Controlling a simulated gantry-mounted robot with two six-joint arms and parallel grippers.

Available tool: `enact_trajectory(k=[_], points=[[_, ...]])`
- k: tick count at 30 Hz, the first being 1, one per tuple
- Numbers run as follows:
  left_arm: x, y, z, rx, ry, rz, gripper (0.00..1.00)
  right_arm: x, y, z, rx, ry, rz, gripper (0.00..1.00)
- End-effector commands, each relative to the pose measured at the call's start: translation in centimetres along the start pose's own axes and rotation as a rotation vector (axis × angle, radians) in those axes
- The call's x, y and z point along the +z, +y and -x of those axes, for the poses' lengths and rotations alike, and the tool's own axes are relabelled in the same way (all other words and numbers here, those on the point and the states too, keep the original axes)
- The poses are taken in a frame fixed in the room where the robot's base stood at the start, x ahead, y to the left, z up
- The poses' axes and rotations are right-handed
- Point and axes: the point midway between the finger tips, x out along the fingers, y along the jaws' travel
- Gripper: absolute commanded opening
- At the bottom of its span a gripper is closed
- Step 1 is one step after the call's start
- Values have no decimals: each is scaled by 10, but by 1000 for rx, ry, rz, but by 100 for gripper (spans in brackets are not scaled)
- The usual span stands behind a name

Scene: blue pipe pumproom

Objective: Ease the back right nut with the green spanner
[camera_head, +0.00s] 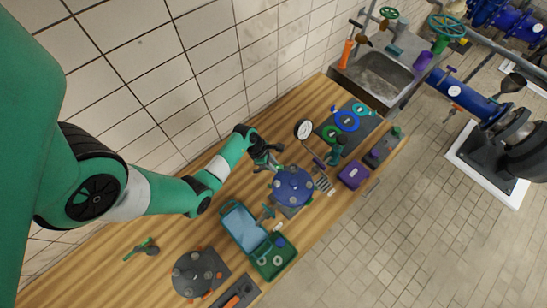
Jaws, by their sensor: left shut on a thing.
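My left gripper (273,163) is shut on the green spanner, of which little shows between and beside the fingers. It is just behind and left of the round blue flanged cover (292,186), close to its back edge. The cover lies on a grey plate on the wooden bench, with several pale nuts around its rim. The back right nut is too small to make out clearly. I cannot tell whether the spanner touches a nut. My right gripper is not in view.
A green toolbox (272,262) with an open lid stands in front of the cover. A grey round flange (199,274) lies at the front left. A white-faced gauge (304,129), a purple box (353,174) and a sink (377,78) are on the right.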

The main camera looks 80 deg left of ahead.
Motion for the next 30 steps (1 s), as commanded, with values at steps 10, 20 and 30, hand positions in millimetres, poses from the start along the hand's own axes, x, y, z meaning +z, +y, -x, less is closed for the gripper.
enact_trajectory(k=[10,20,30], points=[[7,0,16,1,-1,-2,0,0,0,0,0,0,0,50],[13,0,32,1,-1,-1,0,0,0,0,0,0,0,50],[16,2,32,-4,0,-14,0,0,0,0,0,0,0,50]])
